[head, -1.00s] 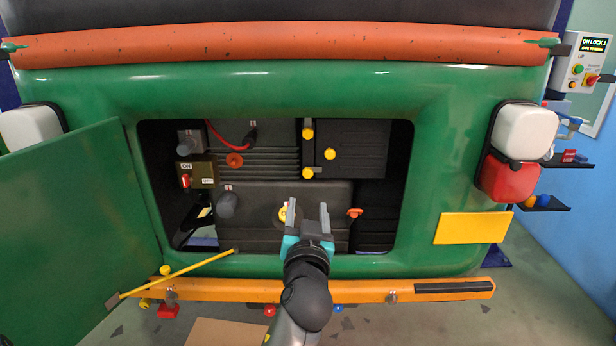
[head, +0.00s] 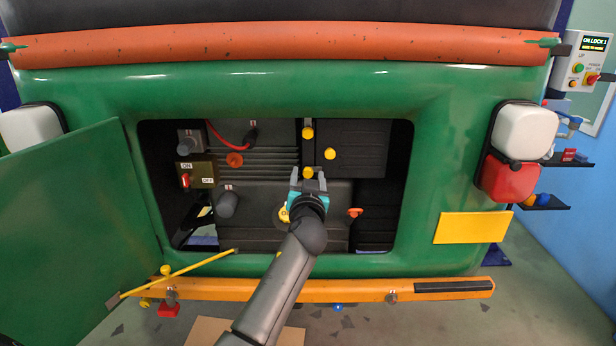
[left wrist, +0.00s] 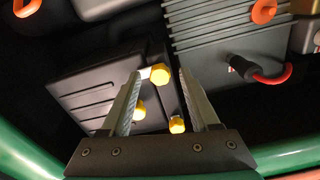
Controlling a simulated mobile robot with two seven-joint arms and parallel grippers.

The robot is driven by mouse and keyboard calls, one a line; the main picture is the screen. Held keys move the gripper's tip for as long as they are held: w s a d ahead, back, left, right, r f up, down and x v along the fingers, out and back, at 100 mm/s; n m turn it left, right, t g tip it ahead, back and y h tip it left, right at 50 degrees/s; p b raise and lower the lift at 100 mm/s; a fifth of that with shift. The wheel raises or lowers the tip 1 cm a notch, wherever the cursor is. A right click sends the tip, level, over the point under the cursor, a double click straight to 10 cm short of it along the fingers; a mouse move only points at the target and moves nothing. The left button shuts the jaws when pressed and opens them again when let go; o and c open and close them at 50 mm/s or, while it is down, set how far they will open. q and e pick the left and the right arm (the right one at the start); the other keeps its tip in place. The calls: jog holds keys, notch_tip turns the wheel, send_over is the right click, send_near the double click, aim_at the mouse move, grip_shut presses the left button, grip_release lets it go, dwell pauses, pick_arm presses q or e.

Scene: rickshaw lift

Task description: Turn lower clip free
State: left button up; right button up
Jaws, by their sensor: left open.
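The lower clip (head: 308,172) is a small yellow knob at the bottom left edge of a dark box cover (head: 362,140) inside the green vehicle's rear opening. It also shows in the left wrist view (left wrist: 160,74), in line with the gap between the fingertips. My left gripper (head: 308,178) is open, with one finger on each side of the clip. I cannot tell whether either finger touches it. The upper clip (head: 308,132) is yellow and sits straight above. A yellow knob (head: 330,154) is on the cover's face. My right gripper is out of view.
The opening's green rim surrounds the work area. A red cable (head: 228,136), an ON/OFF switch plate (head: 197,174) and an orange knob (head: 235,160) lie to the left. An orange handle (head: 355,212) is lower right. The open green door (head: 75,220) stands at left, with a yellow rod (head: 180,273) below.

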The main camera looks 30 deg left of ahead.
pick_arm(q)
jog(key=shift+w+a, duration=0.1)
jog(key=shift+w, duration=0.15)
grip_shut()
dwell(0.4)
